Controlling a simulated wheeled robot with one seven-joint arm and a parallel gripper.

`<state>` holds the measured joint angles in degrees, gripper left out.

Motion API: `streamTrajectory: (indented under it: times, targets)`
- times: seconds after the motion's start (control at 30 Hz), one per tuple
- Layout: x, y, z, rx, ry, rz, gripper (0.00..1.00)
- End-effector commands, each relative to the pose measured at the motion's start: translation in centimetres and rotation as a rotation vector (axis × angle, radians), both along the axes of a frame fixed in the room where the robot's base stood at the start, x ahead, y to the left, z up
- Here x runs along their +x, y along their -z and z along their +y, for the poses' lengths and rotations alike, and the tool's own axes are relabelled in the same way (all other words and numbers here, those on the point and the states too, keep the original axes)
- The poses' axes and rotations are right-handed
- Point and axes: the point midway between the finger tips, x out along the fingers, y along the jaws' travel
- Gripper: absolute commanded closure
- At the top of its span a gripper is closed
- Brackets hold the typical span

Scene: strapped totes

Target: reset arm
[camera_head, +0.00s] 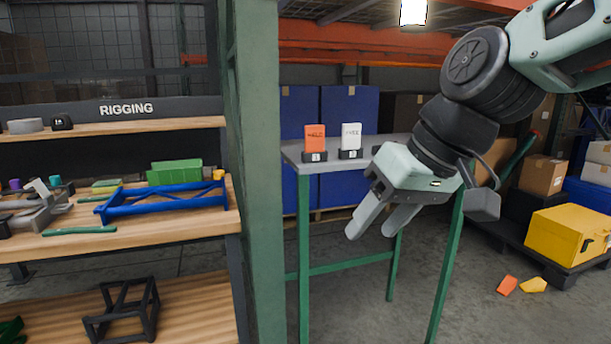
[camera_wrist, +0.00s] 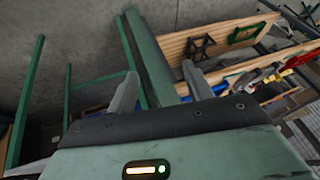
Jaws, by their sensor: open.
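My gripper (camera_head: 376,222) hangs in the air right of the green post, in front of the small grey table. Its two grey fingers point down and to the left, apart, with nothing between them. In the wrist view my gripper (camera_wrist: 160,88) also shows both fingers spread and empty. The green post and the shelf lie beyond the fingers in that view. My arm comes in from the upper right of the head view, bent at the wrist.
A green post (camera_head: 256,180) stands left of my gripper. The wooden rigging shelf (camera_head: 170,238) holds a blue frame (camera_head: 165,202). The grey table (camera_head: 325,164) bears an orange card (camera_head: 315,138) and a white card (camera_head: 351,136). A yellow tote (camera_head: 568,236) sits at right.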

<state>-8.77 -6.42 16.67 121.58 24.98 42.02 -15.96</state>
Motion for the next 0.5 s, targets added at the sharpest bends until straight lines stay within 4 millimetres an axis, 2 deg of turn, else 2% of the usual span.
streamTrajectory:
  times: [0.03, 0.1, 0.3, 0.43, 0.47, 0.5]
  targets:
    - [-2.6, 2.8, 0.2, -0.054, -0.033, 0.047, 0.49]
    - [-5.6, 5.8, 0.0, -0.121, -0.066, 0.095, 0.49]
    - [-12.8, 12.2, -2.2, -0.294, -0.156, 0.186, 0.49]
    - [-16.9, 15.2, -4.4, -0.399, -0.216, 0.223, 0.49]
    - [-17.5, 15.2, -4.9, -0.417, -0.224, 0.227, 0.49]
    - [-17.0, 13.2, -4.6, -0.404, -0.214, 0.222, 0.49]
